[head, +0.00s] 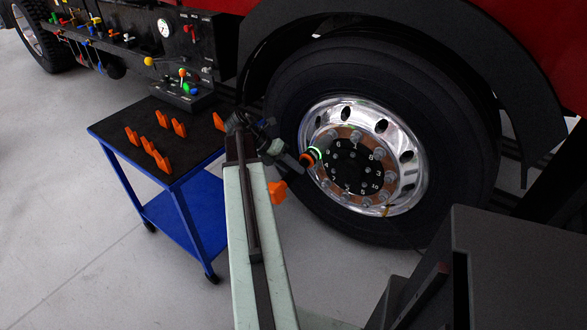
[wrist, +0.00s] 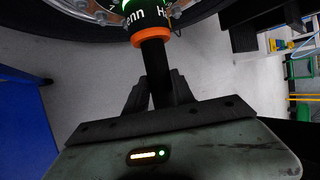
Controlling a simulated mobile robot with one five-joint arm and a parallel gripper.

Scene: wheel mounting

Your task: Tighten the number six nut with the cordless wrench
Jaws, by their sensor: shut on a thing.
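The cordless wrench has a black body with an orange band and a glowing green ring. In the head view the wrench (head: 309,158) is at the left side of the silver wheel rim (head: 395,200), its front end over the ring of nuts. The wrench also shows in the wrist view (wrist: 151,42), its front end cut off at the top. My gripper (wrist: 153,88) is shut on its black shaft. The black hub (head: 355,168) carries small white numbers. The wrench covers the nut at its tip, so I cannot tell which nut it is or whether they touch.
A blue cart (head: 199,215) with a black top and several orange pieces stands left of my arm. The dark tyre (head: 440,110) and fender surround the rim. A control panel (head: 185,45) is behind the cart. Grey floor lies open at the lower left.

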